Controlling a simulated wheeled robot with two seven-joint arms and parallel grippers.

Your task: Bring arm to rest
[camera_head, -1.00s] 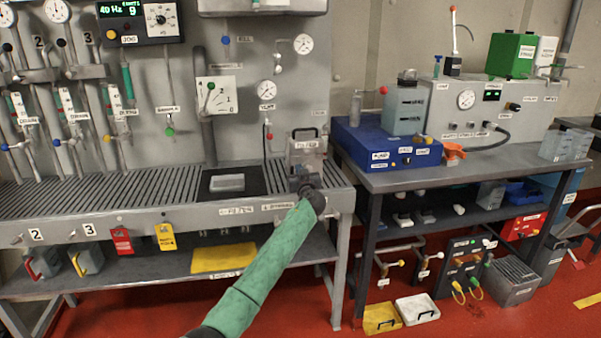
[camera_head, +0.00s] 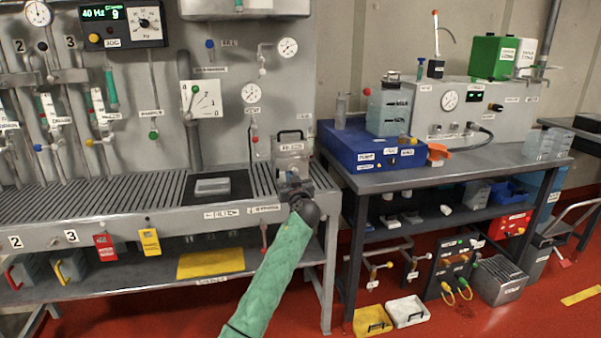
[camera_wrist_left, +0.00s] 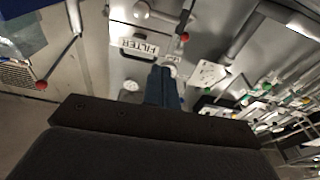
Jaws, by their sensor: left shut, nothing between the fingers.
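My left arm, in a green sleeve, reaches up from the bottom of the head view to my left gripper (camera_head: 292,180), at the right end of the slatted bench (camera_head: 120,205). Just behind it stands a grey box labelled FILTER (camera_head: 291,152) with a dark handle on top. In the left wrist view the blue-grey fingers (camera_wrist_left: 168,74) are shut together with nothing between them. The FILTER label of the box (camera_wrist_left: 138,46) is just beyond them, to the upper left; I cannot tell whether they touch the box. My right gripper is in neither view.
A wall panel with gauges and valves (camera_head: 235,110) rises behind the bench. To the right a metal table (camera_head: 450,172) carries a blue pump unit (camera_head: 350,150) and a grey instrument box (camera_head: 470,108). Yellow and white trays (camera_head: 408,310) lie on the red floor. Open floor lies in front.

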